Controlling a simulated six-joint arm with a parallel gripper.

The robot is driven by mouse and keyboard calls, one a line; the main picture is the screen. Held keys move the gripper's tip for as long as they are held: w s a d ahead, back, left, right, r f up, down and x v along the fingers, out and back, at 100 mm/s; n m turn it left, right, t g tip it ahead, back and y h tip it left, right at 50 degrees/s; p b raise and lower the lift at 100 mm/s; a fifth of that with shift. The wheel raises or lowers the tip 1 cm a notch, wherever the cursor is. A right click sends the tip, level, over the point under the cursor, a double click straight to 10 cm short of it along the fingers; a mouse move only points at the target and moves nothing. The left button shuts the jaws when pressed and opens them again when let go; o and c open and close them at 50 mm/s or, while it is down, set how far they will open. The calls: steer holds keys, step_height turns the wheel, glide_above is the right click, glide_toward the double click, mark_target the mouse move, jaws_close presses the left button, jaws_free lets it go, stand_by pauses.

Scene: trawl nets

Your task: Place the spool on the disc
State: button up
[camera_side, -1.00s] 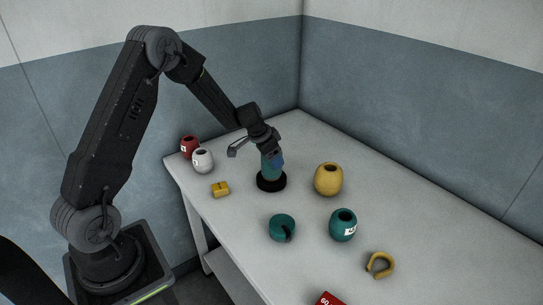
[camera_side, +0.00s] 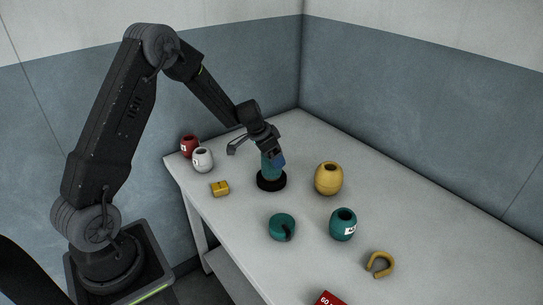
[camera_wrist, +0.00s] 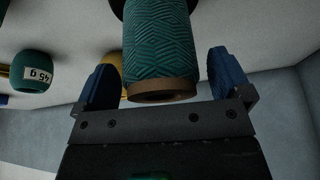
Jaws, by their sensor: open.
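The teal spool (camera_side: 269,168) stands upright on the black disc (camera_side: 271,182) on the table. In the wrist view the spool (camera_wrist: 160,40) shows a wound teal body and a brown end ring, and a dark part of the disc (camera_wrist: 117,8) shows behind it. My gripper (camera_side: 268,158) is at the spool's upper part. In the wrist view its blue fingers stand apart on both sides of the spool, with a visible gap at each side. The gripper (camera_wrist: 162,78) is open.
A yellow pot (camera_side: 328,179) stands right of the disc, a teal pot (camera_side: 343,225) and a slotted teal piece (camera_side: 282,227) in front. A small yellow block (camera_side: 220,188), white pot (camera_side: 203,161) and red pot (camera_side: 188,147) are left. A yellow hook (camera_side: 380,264) and red block (camera_side: 328,299) lie nearer.

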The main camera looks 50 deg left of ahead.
steer(key=d+v, duration=0.1)
steer(key=v, duration=1)
steer(key=s+d+r, duration=0.9)
steer(key=d+r, duration=0.1)
steer(key=d, duration=0.1)
steer(key=s+d+r+n, duration=0.1)
steer(key=s+d, duration=0.2)
steer(key=s, duration=0.5)
steer(key=s+d+r+n+t, duration=0.1)
steer(key=s+d, duration=0.2)
steer(key=s, duration=0.5)
steer(key=shift+d+y, duration=0.2)
steer(key=shift+y, duration=0.2)
